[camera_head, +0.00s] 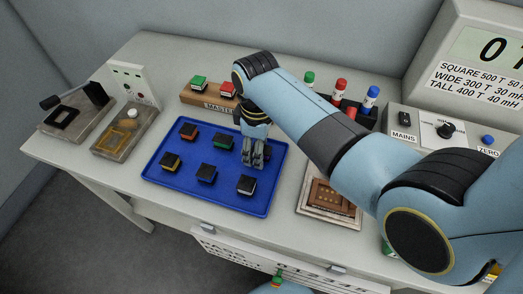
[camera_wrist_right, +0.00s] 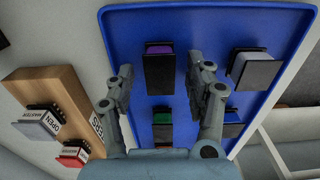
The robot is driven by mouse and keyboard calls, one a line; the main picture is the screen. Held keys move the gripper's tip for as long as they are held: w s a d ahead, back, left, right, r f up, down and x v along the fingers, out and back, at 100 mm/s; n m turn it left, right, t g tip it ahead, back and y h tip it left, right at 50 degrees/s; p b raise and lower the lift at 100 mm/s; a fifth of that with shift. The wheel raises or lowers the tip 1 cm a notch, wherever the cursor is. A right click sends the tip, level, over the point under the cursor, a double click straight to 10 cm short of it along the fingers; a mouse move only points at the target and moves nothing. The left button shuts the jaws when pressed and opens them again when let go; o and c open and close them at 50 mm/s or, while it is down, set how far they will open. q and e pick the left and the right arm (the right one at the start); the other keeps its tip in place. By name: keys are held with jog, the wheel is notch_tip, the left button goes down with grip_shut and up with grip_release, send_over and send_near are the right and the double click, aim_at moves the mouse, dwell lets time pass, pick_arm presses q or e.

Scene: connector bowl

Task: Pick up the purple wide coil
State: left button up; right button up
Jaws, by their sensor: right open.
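The purple wide coil (camera_wrist_right: 158,48) sits on the blue tray (camera_wrist_right: 120,30) in the right wrist view, its purple face showing above a black body. In the head view I do not see it; my right gripper covers that far right part of the tray (camera_head: 262,203). My right gripper (camera_wrist_right: 159,68) is open and empty. In the wrist view its fingertips lie on either side of the purple coil's lower end; I cannot tell the height gap. In the head view the right gripper (camera_head: 257,163) points down over the tray. My left gripper is not in view.
A white coil (camera_head: 246,185) and a green coil (camera_head: 222,142) are the closest neighbours; several more share the tray. A wooden masters block (camera_head: 190,97) stands behind it.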

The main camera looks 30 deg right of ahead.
grip_shut()
jog(key=shift+r, duration=0.15)
